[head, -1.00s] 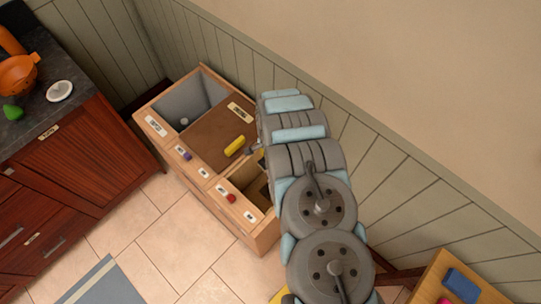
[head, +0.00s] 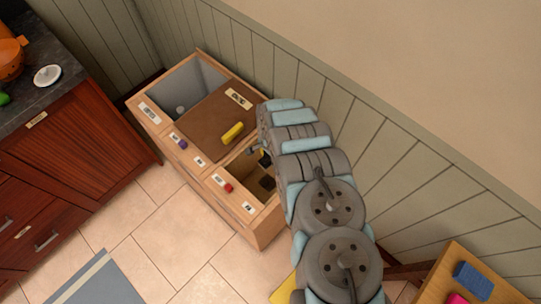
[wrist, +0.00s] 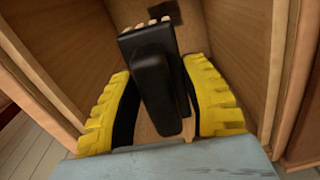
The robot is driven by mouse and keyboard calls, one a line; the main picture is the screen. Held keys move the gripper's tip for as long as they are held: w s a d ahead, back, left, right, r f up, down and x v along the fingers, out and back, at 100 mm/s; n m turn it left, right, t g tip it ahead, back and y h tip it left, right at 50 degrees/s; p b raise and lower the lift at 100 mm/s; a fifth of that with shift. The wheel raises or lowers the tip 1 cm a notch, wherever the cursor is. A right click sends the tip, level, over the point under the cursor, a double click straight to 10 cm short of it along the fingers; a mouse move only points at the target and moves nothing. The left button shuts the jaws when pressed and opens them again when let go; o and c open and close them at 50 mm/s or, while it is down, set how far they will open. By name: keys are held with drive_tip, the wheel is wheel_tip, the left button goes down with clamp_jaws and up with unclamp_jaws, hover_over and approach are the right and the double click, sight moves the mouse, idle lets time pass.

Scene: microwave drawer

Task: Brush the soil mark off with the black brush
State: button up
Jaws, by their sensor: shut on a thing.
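My gripper (wrist: 160,105) has yellow ridged fingers shut on the black brush (wrist: 153,75). The brush's bristled end points away from me, toward the top of the wrist view. The soil mark (wrist: 165,10) is a dark patch on the brown floor of a wooden compartment, just beyond the brush tip in that view. In the head view the mark (head: 267,182) lies in the open compartment (head: 240,180), and my gripper (head: 263,156) is at its upper right. I cannot tell whether the bristles touch the floor.
Wooden walls stand close on both sides of my gripper. A brown lid (head: 212,116) with a yellow handle (head: 233,132) covers the middle section. An open grey bin (head: 190,85) is beyond it. Small coloured knobs and labels line the front. A panelled wall is behind.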

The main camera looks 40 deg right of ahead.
drive_tip(key=b, duration=0.7)
hover_over(271, 185)
wheel_tip(271, 185, down, 9)
wheel_tip(271, 185, down, 14)
drive_tip(key=b, duration=0.9)
drive_tip(key=shift+a+f+b, duration=0.1)
drive_tip(key=shift+a+b, duration=0.05)
drive_tip(key=shift+b, duration=0.25)
wheel_tip(271, 185, down, 3)
drive_tip(key=b, duration=0.3)
drive_tip(key=shift+w+f, duration=0.15)
drive_tip(key=shift+f, duration=0.05)
drive_tip(key=shift+f+b, duration=0.7)
drive_tip(key=shift+b, duration=0.1)
drive_tip(key=shift+s+r, duration=0.1)
drive_tip(key=shift+s, duration=0.1)
